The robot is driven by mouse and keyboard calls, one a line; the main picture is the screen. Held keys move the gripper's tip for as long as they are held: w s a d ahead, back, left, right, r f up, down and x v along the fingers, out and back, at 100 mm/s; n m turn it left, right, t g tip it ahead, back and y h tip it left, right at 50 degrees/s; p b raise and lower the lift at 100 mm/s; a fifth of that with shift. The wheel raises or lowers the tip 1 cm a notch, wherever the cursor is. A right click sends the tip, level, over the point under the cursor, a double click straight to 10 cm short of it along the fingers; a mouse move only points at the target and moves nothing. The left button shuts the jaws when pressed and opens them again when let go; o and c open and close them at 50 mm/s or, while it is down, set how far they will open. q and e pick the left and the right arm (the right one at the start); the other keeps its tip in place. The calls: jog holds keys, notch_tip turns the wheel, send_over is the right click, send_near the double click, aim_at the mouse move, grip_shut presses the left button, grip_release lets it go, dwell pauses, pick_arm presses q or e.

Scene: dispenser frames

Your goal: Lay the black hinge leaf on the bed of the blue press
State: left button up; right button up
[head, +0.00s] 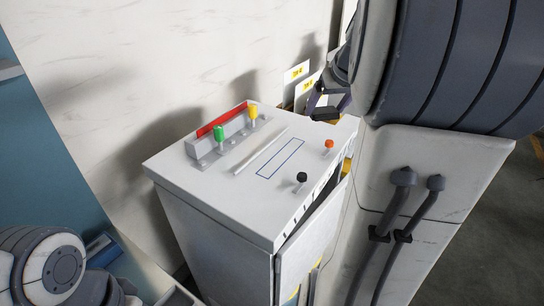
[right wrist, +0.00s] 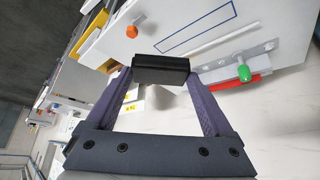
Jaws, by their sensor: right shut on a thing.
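My right gripper (head: 327,103) is above the back right corner of a white cabinet top in the head view. It is shut on the black hinge leaf (head: 326,114), which shows as a dark block. In the right wrist view the leaf (right wrist: 160,70) lies across between the two fingertips (right wrist: 160,76). A blue rectangular outline (head: 280,158) is on the cabinet top, to the left of and nearer than the leaf; its inside looks bare. I cannot tell which thing is the blue press; a teal-blue surface (head: 50,150) stands at the far left. My left gripper is not clearly in view.
The white cabinet top (head: 215,172) carries green (head: 219,132), yellow (head: 253,112), orange (head: 329,144) and black (head: 302,177) knobs, a red strip (head: 222,119) and a thin pale bar (head: 260,150). Yellow labels (head: 297,72) show behind. A pale wall stands behind the cabinet.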

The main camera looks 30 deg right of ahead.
pick_arm(q)
notch_tip(320, 180, down, 7)
jog(key=b, duration=0.6)
pick_arm(e)
notch_tip(320, 180, down, 7)
jog(key=p, duration=0.5)
send_over(283, 155)
jog(key=s, duration=0.2)
jog(key=f, duration=0.6)
jog(key=shift+s+a+f, duration=0.1)
jog(key=shift+a+f, duration=0.15)
jog(key=shift+a, duration=0.15)
jog(key=shift+f, duration=0.25)
pick_arm(q)
jog(key=shift+s+r, duration=0.15)
jog(key=shift+r, duration=2.7)
pick_arm(e)
jog(key=shift+f, duration=1.9)
jog(key=shift+f, duration=0.2)
jog(key=o, duration=1.2)
pick_arm(q)
jog(key=shift+f, duration=0.2)
jog(key=shift+r, duration=0.1)
pick_arm(e)
jog(key=shift+r, duration=0.1)
